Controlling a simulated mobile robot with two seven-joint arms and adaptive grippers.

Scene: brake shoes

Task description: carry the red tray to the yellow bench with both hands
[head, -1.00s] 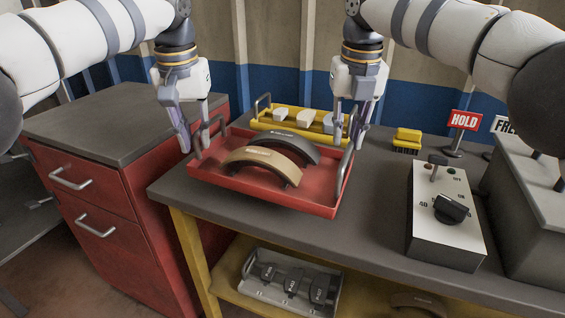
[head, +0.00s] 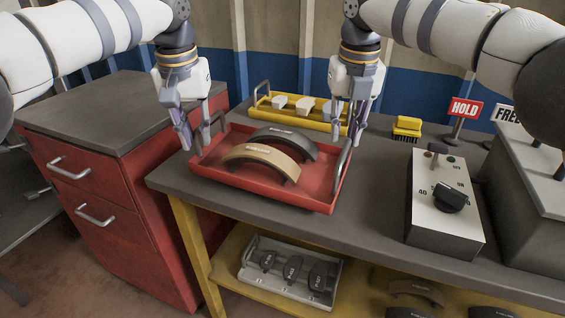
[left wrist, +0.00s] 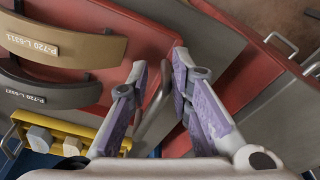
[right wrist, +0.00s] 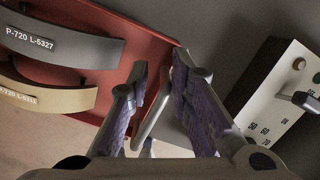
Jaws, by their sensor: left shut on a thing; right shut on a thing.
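The red tray (head: 321,204) is at the left end of the grey-topped bench with yellow legs (head: 372,235). I cannot tell whether it touches the top. A tan brake shoe (head: 262,155) and a dark one (head: 290,138) lie in it. My left gripper (head: 194,146) is shut on the tray's left handle, seen between its fingers in the left wrist view (left wrist: 155,118). My right gripper (head: 347,143) is shut on the right handle, seen between its fingers in the right wrist view (right wrist: 154,112). The fingers partly hide both handles.
A yellow tray of pale parts (head: 300,112) stands behind the red tray. A yellow brush (head: 407,126), HOLD sign (head: 465,109) and control box (head: 438,205) are to the right. A red cabinet (head: 110,180) stands left. A grey tray (head: 290,272) is on the lower shelf.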

